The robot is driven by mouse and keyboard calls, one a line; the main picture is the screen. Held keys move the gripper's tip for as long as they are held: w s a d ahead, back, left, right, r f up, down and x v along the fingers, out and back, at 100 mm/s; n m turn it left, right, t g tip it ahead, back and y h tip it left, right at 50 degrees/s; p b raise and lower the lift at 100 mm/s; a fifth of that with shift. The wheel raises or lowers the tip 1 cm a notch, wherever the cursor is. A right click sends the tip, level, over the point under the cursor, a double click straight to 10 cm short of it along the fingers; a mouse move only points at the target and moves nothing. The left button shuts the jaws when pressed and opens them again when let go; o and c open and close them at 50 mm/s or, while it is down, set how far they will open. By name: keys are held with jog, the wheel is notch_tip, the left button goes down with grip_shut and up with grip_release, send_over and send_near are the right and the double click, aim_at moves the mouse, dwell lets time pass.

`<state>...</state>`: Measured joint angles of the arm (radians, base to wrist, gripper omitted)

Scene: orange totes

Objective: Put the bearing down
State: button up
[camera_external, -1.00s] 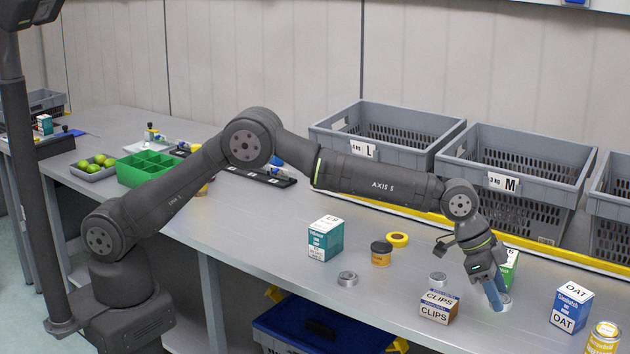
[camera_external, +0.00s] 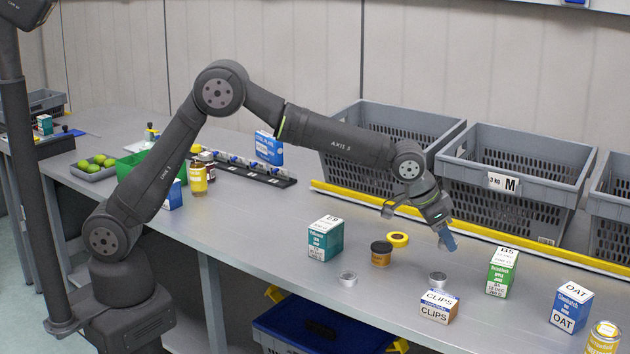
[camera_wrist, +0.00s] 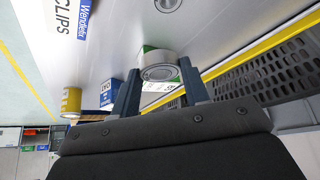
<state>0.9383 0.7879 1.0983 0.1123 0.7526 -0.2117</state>
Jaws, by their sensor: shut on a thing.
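My gripper (camera_external: 447,240) is raised above the bench behind the CLIPS box. In the wrist view its two blue fingers are shut on a silver bearing (camera_wrist: 160,66), a short ring held between the tips. The held bearing cannot be made out in the external view. Two similar silver rings stand on the bench: one (camera_external: 348,278) left of the CLIPS box and one (camera_external: 438,279) just behind it. One such ring also shows at the top of the wrist view (camera_wrist: 168,5).
Nearby on the bench (camera_external: 390,310) stand a CLIPS box (camera_external: 439,307), a green box (camera_external: 502,272), an OAT box (camera_external: 571,307), a teal box (camera_external: 325,239), an amber jar (camera_external: 381,255) and yellow tape (camera_external: 398,240). Grey totes (camera_external: 515,208) line the back, behind a yellow edge strip.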

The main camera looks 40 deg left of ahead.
jog(key=w+a+n, duration=0.2)
jog(key=w+a, duration=0.1)
jog(key=a, duration=0.2)
send_over(435, 254)
jog(key=s+a, duration=0.1)
jog(key=s, duration=0.1)
jog(key=shift+t+y, duration=0.3)
jog(key=f, duration=0.7)
jog(key=shift+w, duration=0.25)
jog(key=shift+f, duration=2)
jog(key=shift+f, duration=0.15)
jog(key=o, duration=1)
jog(key=shift+a+r, duration=0.1)
jog(key=shift+r, duration=0.2)
jog(key=v, duration=1.1)
jog(key=shift+s+a+r, duration=0.15)
jog(key=shift+r, duration=0.2)
